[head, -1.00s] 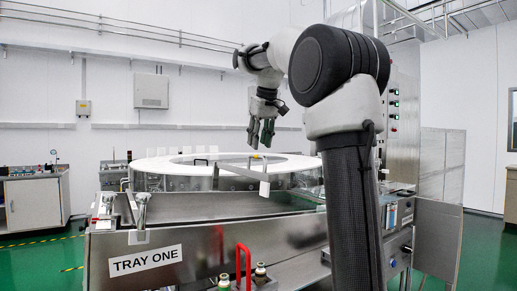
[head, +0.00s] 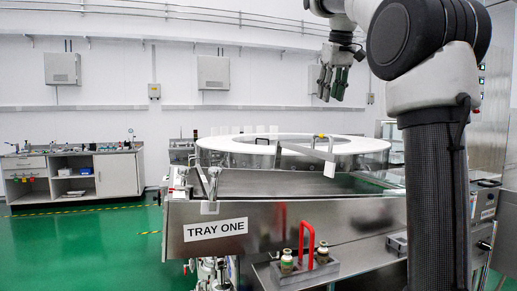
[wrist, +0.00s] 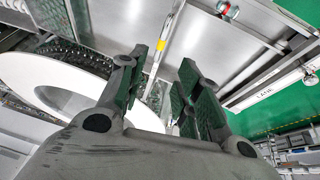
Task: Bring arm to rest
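My gripper (head: 331,84) hangs from my raised arm at the upper right of the head view, fingers pointing down. It is above the rotary washer (head: 285,183), apart from it. In the wrist view my gripper (wrist: 163,85) shows its two fingers spread, with a gap between them and nothing held. Through the gap I see the washer's metal tray surface and a thin metal bar (wrist: 160,52) with a yellow mark. The washer has a white ring top (head: 222,144), which also shows at the left of the wrist view (wrist: 45,115).
A small rack with a red handle (head: 307,238) and two vials stands on the front ledge. A side bench (head: 117,174) stands at the left. Green floor (head: 90,245) is clear at front left.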

